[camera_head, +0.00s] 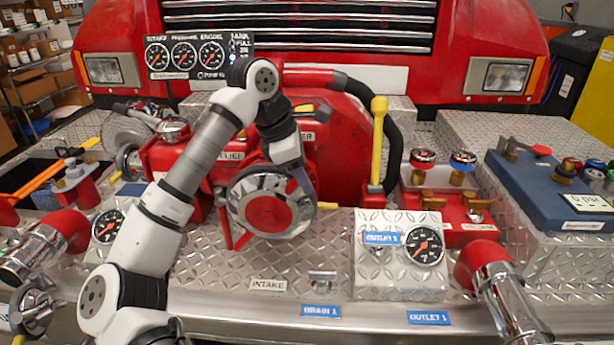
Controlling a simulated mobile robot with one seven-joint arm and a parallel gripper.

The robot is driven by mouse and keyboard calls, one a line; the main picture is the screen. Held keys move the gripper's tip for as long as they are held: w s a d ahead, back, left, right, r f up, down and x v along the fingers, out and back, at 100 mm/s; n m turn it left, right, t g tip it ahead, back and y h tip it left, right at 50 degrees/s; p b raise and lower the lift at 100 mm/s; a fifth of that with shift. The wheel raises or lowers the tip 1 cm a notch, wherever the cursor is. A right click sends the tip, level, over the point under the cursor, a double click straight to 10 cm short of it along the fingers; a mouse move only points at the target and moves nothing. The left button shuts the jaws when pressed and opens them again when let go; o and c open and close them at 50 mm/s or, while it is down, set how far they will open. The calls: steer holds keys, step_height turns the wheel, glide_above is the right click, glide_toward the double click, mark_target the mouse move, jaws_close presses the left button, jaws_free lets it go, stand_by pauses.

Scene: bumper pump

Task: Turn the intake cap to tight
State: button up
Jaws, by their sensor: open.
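The intake cap (269,207) is a round chrome ring with a red centre, on the front of the red pump above the label INTAKE (268,285). My arm rises from the lower left, bends at the top and comes down to the cap. My gripper (299,182) is at the cap's upper right edge and overlaps the rim in the picture. It is open. The fingers are small and partly hidden by the wrist, so I cannot tell whether they touch the rim.
A yellow-handled lever (378,145) and black hose stand to the right of the cap. The outlet 1 gauge (424,246) sits on a raised diamond-plate box. Chrome outlet pipes (508,300) flank the bumper.

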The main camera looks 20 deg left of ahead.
steer(key=shift+x, duration=1)
jaws_close()
